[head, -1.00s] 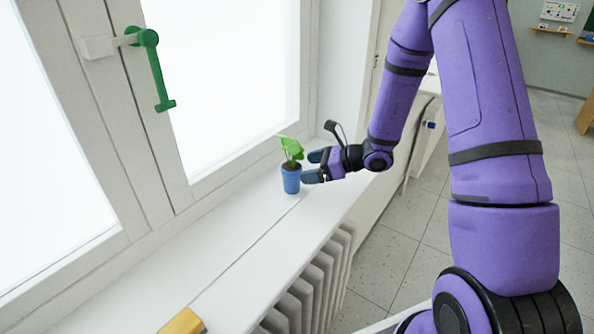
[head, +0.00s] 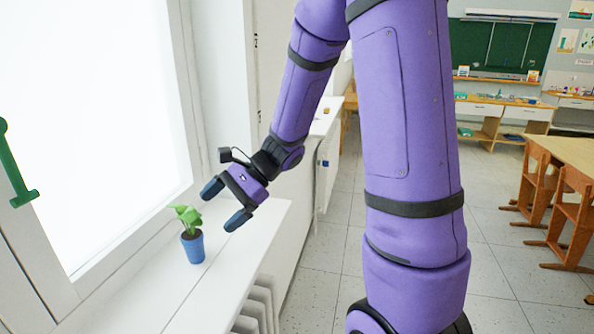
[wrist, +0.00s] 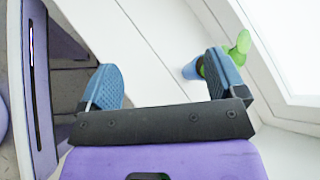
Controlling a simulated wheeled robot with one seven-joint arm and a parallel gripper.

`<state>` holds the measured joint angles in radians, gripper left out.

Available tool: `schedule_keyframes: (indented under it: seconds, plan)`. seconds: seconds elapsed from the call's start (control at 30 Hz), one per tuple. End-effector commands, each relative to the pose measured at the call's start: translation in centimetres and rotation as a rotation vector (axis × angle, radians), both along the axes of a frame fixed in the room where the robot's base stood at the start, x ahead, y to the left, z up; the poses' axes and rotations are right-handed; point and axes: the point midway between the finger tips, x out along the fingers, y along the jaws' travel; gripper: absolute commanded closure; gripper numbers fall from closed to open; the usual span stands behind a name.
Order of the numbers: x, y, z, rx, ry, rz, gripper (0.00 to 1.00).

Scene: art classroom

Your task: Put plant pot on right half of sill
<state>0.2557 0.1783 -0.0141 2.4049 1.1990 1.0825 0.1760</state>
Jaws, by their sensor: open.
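The plant pot (head: 193,248) is small and blue with a green leafy plant. It stands upright on the white sill (head: 166,292), near the sill's far end beside the window. My gripper (head: 221,203) is open and empty, above and to the right of the pot, apart from it. In the wrist view the pot (wrist: 190,70) shows just beyond the right finger, which hides part of the plant.
A green window handle (head: 20,180) sticks out at the left. A radiator (head: 262,300) stands below the sill's front edge. The sill in front of the pot is bare. Wooden chairs (head: 548,195) and a table (head: 572,150) stand far right, with open floor between.

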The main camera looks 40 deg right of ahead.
Motion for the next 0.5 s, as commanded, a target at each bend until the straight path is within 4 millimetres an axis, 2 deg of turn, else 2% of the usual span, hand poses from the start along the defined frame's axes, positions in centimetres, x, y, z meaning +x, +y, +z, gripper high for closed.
schedule_keyframes:
  seconds: [0.03, 0.2, 0.5]
  plan:
    - [-1.1, 0.5, 1.2, -0.046, -0.042, 0.059, 0.1]
    - [-4.7, 1.2, 4.0, -0.207, -0.166, 0.25, 0.1]
    - [-10.8, 0.8, 7.9, -0.52, -0.389, 0.553, 0.1]
